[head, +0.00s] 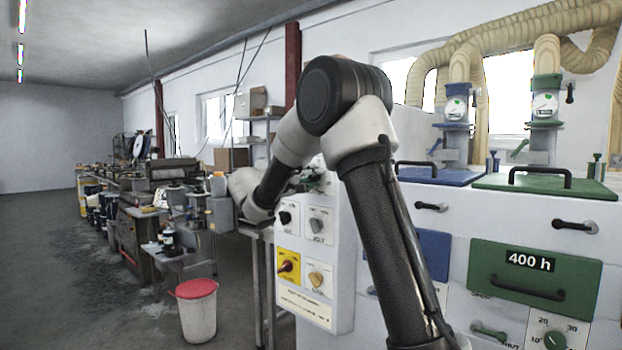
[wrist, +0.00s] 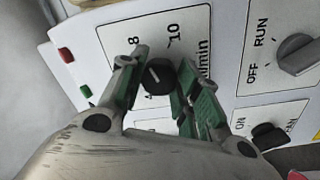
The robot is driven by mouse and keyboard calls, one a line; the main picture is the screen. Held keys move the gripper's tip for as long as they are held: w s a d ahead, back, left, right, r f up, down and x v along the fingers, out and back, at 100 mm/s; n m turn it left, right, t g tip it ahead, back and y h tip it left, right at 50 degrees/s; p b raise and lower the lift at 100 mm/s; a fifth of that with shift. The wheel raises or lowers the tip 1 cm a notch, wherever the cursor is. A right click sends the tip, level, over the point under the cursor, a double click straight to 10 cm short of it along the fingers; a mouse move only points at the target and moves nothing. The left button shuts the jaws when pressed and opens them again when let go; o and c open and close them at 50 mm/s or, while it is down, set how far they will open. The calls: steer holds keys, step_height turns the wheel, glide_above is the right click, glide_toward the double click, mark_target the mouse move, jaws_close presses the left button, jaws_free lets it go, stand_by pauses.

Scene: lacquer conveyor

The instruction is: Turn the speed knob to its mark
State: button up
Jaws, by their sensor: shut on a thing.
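The speed knob (wrist: 158,76) is a round black knob with a short white pointer line, in the middle of the wrist view. It sits on a white dial plate (wrist: 192,22) with 8, 10 and part of "/min" readable. The pointer slants to the upper left; I cannot make out which mark is the target. My gripper (wrist: 160,88) has its green fingers on either side of the knob and is shut on it. They cover part of the scale. In the head view my arm hides the knob, and the control panel (head: 315,312) shows beside my arm.
Close by are a grey OFF/RUN knob (wrist: 298,55), a black ON/FAN knob (wrist: 268,135), a red button (wrist: 66,55) and a green button (wrist: 85,91). A red-lidded bin (head: 197,315) stands on the floor left of the panel. A green 400 h drawer (head: 535,270) is at right.

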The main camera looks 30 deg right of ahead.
steer(key=m, duration=0.4)
steer(key=shift+f+m, duration=0.15)
steer(key=shift+m, duration=0.25)
steer(key=m, duration=0.4)
steer(key=shift+m, duration=0.4)
steer(key=shift+f, duration=0.1)
steer(key=o, duration=1)
steer(key=shift+o, duration=0.2)
steer(key=shift+a, duration=0.15)
steer(key=v, duration=1.1)
steer(key=shift+a+r, duration=0.2)
steer(key=shift+a, duration=0.15)
